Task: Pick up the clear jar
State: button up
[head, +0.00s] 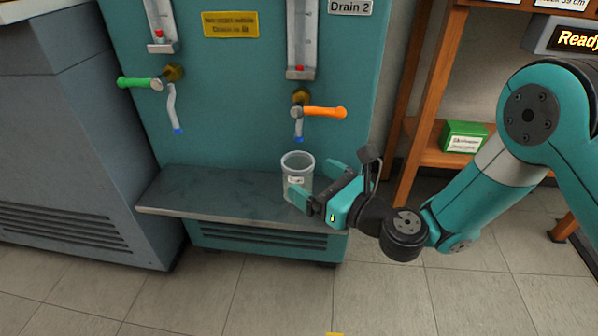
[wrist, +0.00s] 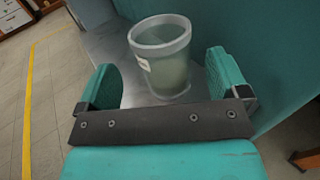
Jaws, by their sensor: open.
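The clear jar (head: 297,176) stands upright on the grey shelf of the teal bench, below the orange-handled tap. It is a see-through cup with a thick rim and a small white label. My gripper (head: 317,182) is open at the jar's right side in the head view, partly covering its lower right. In the wrist view the jar (wrist: 163,62) stands ahead and between the two teal fingers of my gripper (wrist: 165,82), a little nearer the middle than either finger. I see a gap on each side.
The orange tap (head: 325,112) with its short spout is above the jar. A green tap (head: 138,83) is further left. The shelf (head: 210,190) is bare left of the jar. A wooden rack with a green box (head: 463,137) stands at right.

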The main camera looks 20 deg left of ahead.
aim_at(309, 178)
jog(key=p, duration=0.2)
jog(key=a+p, duration=0.1)
jog(key=p, duration=0.1)
jog(key=shift+w+r, duration=0.25)
jog(key=shift+r, duration=0.15)
jog(key=a, duration=0.1)
jog(key=w+a+f+p, duration=0.1)
jog(key=shift+w+a, duration=0.1)
jog(key=shift+a, duration=0.2)
jog(key=shift+w+a, duration=0.25)
jog(key=shift+a, duration=0.15)
jog(key=shift+r, duration=0.1)
jog(key=c, duration=1.1)
